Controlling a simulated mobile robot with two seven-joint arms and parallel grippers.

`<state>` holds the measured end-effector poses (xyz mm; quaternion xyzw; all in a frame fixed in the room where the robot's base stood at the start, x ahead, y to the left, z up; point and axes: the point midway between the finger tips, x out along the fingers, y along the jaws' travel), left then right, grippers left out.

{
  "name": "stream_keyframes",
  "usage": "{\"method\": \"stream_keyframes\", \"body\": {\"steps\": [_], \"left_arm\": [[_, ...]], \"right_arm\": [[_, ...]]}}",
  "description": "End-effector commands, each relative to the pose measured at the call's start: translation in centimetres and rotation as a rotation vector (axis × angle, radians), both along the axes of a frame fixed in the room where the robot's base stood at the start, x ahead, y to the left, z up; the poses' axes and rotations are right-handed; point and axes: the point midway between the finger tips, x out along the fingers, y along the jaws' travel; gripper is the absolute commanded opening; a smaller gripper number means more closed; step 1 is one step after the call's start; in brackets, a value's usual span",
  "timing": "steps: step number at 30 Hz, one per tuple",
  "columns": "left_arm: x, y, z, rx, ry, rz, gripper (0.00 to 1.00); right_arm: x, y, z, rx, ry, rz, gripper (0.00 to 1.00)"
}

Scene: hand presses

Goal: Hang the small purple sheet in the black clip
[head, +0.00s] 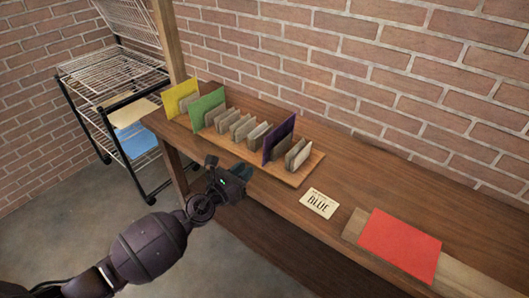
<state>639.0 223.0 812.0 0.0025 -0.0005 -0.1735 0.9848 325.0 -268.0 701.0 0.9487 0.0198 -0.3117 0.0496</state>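The small purple sheet (279,139) stands upright in a slot of a wooden rack on the bench, towards the rack's right end. My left gripper (241,172) is at the front edge of the bench, in front of the rack and to the lower left of the purple sheet, apart from it. Its fingertips are small and dark, so I cannot tell whether they are open or shut; no sheet shows in it. My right gripper is out of view. I see no black clip in this view.
The rack (297,180) also holds a yellow sheet (180,98) and a green sheet (207,107) among grey-brown dividers. A card reading BLUE (319,203) and a red sheet (400,244) on a board lie right. A wire cart (110,75) with a blue sheet (137,139) stands left.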

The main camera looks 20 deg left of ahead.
Motion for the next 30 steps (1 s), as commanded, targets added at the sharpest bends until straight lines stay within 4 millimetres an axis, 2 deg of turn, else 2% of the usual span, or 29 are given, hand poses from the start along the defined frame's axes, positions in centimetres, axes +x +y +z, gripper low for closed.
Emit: {"method": "stream_keyframes", "body": {"steps": [19,24,30], "left_arm": [[7.0,-2.6,-0.1,-0.004,0.003,0.001,0.2],[8.2,-3.0,-0.1,-0.006,0.003,0.0,0.2],[8.8,-3.2,0.0,-0.005,0.002,0.0,0.2]], "right_arm": [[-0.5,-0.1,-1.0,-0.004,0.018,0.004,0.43],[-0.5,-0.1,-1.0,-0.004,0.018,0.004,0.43],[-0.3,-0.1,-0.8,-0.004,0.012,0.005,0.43]]}}
